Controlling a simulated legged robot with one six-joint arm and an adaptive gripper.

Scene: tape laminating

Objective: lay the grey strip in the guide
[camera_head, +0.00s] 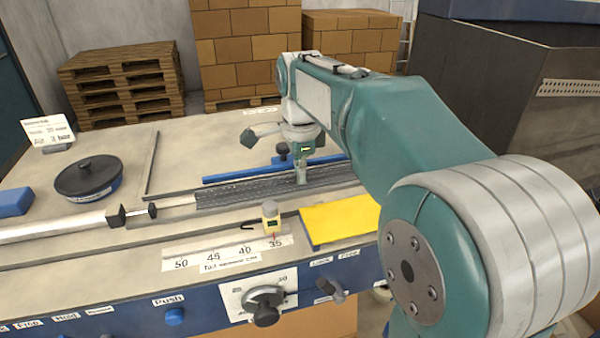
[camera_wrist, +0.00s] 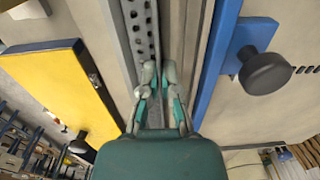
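A long dark grey strip with a patterned face (camera_head: 240,196) lies along a rail-like guide in the middle of the bench. In the wrist view, a perforated grey band (camera_wrist: 141,30) runs away from me beside plain grey channel walls (camera_wrist: 178,35). I cannot tell strip from guide for sure there. My gripper (camera_head: 301,178) points down at the right part of this rail. In the wrist view its two fingertips (camera_wrist: 159,72) are close together over the channel, with a narrow gap between them. I cannot see whether anything thin is held in it.
A blue bar (camera_head: 232,174) with a dark knob (camera_wrist: 268,72) lies behind the rail. A black round container (camera_head: 87,178) and a rod with black fittings (camera_head: 70,227) are left.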

